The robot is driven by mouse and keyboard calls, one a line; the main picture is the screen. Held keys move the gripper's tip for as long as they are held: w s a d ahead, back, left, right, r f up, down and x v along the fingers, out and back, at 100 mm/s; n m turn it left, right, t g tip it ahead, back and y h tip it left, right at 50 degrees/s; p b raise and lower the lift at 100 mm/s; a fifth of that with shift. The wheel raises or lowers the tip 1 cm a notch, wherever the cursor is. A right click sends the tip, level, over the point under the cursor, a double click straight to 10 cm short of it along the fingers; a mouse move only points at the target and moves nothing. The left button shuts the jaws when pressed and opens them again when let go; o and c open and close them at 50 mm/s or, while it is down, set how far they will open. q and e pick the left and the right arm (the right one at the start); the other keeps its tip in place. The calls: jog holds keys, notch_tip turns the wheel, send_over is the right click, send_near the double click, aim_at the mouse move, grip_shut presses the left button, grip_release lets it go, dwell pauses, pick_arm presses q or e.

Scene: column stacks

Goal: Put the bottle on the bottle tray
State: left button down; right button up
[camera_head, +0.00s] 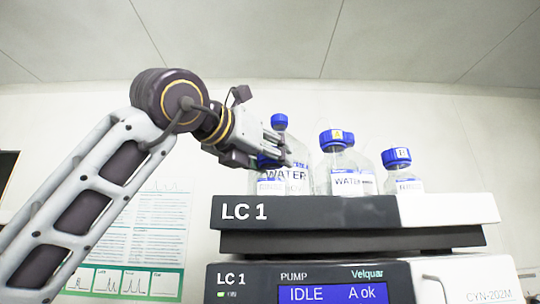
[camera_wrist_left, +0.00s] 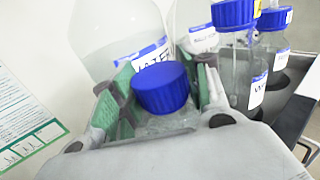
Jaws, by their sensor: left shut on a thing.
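The bottle tray (camera_head: 305,213) is the dark-fronted top marked LC 1. My left gripper (camera_head: 272,152) is above its left part, shut on a clear bottle with a blue cap. That held bottle (camera_head: 271,187) looks upright, with its lower end at the tray's front edge; I cannot tell whether it touches the tray floor. In the left wrist view its blue cap (camera_wrist_left: 161,87) is between the green-padded fingers (camera_wrist_left: 165,100), and its glass body is mostly hidden. My right gripper is not in view.
A larger WATER bottle (camera_head: 298,172) stands just behind the held one. Another WATER bottle (camera_head: 347,184) and a smaller blue-capped bottle (camera_head: 402,180) stand to the right on the tray. The pump unit (camera_head: 335,284) is below. A poster (camera_head: 150,235) hangs at left.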

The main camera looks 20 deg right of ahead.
pick_arm(q)
jog(key=shift+f, duration=0.15)
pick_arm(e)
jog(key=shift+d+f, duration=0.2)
pick_arm(q)
jog(key=c, duration=0.7)
grip_release()
jog(key=shift+c, duration=0.2)
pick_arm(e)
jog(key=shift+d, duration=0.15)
pick_arm(q)
jog(key=shift+r, duration=0.2)
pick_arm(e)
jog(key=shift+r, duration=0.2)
pick_arm(q)
jog(key=shift+s+a+f, duration=0.1)
jog(key=shift+s+a, duration=0.1)
jog(key=shift+a, duration=0.1)
jog(key=b+v, duration=0.4)
jog(key=v, duration=0.6)
jog(key=shift+s+a, duration=0.5)
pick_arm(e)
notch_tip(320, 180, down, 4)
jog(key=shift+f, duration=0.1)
